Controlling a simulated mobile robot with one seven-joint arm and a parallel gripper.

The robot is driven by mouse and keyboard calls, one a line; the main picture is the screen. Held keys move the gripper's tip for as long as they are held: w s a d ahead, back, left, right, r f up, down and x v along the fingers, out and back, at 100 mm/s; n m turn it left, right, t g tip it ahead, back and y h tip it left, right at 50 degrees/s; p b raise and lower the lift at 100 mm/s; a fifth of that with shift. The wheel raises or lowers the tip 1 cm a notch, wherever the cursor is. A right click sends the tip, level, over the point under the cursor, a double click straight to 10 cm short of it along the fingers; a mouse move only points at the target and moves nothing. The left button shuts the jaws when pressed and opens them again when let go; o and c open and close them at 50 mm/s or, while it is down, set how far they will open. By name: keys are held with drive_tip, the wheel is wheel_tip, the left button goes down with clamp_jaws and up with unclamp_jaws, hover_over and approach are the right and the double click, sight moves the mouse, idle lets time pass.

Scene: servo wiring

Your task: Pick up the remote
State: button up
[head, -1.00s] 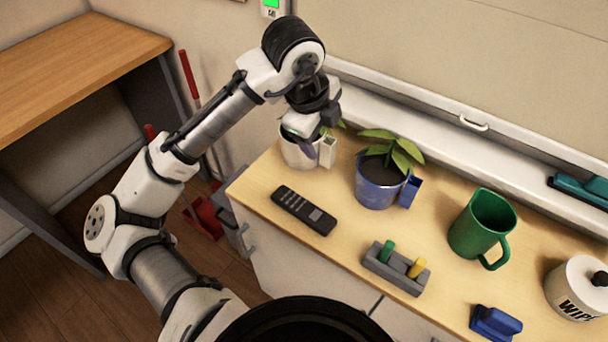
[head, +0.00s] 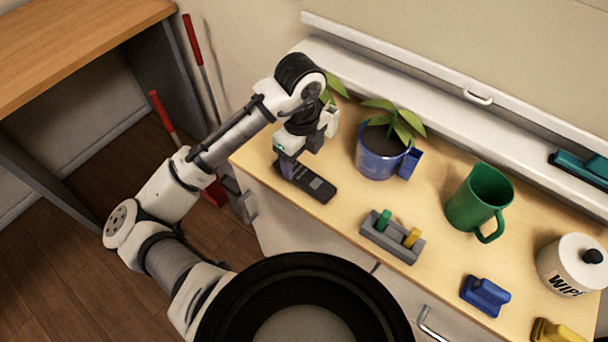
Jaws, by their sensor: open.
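The black remote (head: 317,187) lies flat on the light wooden counter (head: 335,218), near its left front edge. My gripper (head: 290,170) points down at the remote's left end and hides part of that end. The jaws are open. I cannot tell whether the fingers touch the remote or stand around it.
A blue pot with a plant (head: 380,160) stands right of my gripper, and another plant (head: 333,88) is partly hidden behind my arm. A grey holder with green and yellow pegs (head: 392,240), a green mug (head: 480,200) and a wipes tub (head: 575,265) stand farther right.

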sight(300, 172)
drive_tip(key=shift+a+f+p, duration=0.15)
drive_tip(key=shift+f+p, duration=0.35)
drive_tip(key=shift+f, duration=1.8)
drive_tip(key=c, duration=1.1)
drive_tip(key=shift+r, duration=0.1)
